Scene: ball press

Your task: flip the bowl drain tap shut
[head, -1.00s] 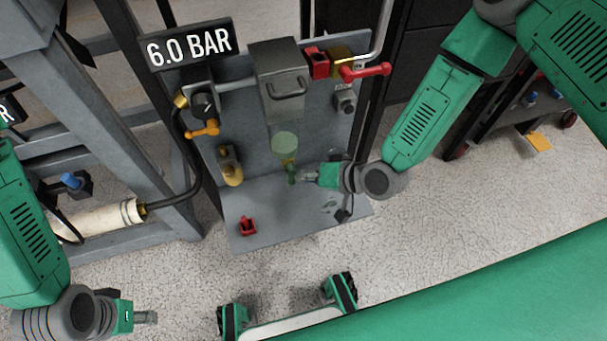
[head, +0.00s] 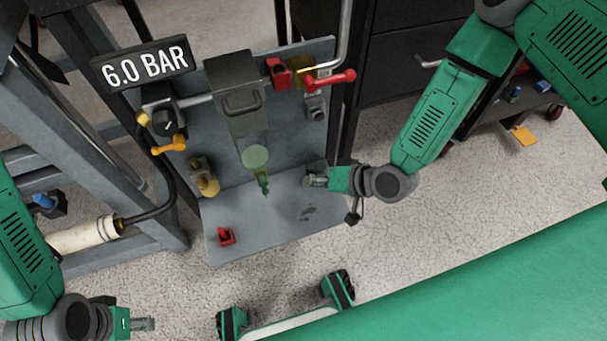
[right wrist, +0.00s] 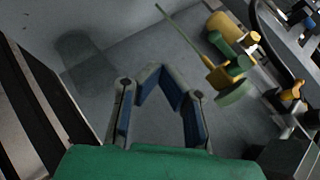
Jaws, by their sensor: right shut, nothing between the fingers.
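The pale green see-through bowl (head: 255,157) is below the grey box on the panel. Its drain tap (head: 263,182), with a green part pointing down, is under it. In the right wrist view the yellow and green tap (right wrist: 222,78) is to the right of my fingers, with a thin yellow-green rod extending up-left. I cannot tell the tap's setting. My right gripper (head: 308,180) is right of the tap, apart from it. In its wrist view the gripper (right wrist: 157,70) has its fingertips together, with nothing between them. My left gripper (head: 150,324) is at lower left, far from the panel, seen edge-on.
A grey box with a handle (head: 236,88) stands above the bowl. A red-handled valve (head: 330,79), an orange-handled valve (head: 170,144) and a brass fitting (head: 205,180) surround it. A small red bracket (head: 226,236) sits on the base plate (head: 270,228).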

